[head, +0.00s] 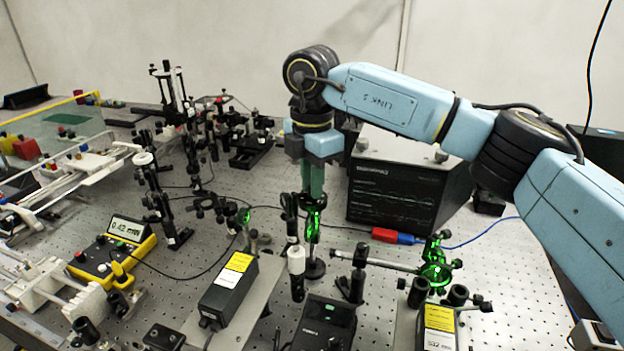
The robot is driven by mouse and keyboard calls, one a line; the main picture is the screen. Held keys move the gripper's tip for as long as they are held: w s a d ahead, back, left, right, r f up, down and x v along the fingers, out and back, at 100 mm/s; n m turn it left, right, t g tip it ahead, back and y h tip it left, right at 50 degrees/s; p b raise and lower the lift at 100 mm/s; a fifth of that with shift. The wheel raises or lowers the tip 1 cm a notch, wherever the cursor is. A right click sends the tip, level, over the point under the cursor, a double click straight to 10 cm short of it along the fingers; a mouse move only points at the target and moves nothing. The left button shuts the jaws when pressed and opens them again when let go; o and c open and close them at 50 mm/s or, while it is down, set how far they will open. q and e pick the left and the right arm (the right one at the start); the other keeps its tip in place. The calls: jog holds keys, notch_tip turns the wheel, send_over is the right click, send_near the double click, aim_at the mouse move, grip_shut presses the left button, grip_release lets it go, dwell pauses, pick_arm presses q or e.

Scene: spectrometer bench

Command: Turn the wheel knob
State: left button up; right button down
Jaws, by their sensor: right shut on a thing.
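My right arm reaches in from the right, and its gripper (313,192) points straight down near the middle of the bench. Its fingers are shut at the top of a slim post-mounted optic (313,222) lit bright green. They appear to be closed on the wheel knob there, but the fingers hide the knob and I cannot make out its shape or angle. My left gripper is not in view.
A black instrument box (396,200) stands close right of the gripper. Post-mounted optics crowd the left and front. A black laser box (228,290) and a yellow power meter (115,255) stand in front. Bare perforated bench (510,265) shows at right.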

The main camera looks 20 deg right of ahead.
dwell(0.3)
jog(key=c, duration=1.3)
grip_release()
jog(key=shift+c, duration=0.2)
notch_tip(320, 180, up, 14)
jog(key=shift+f, duration=0.25)
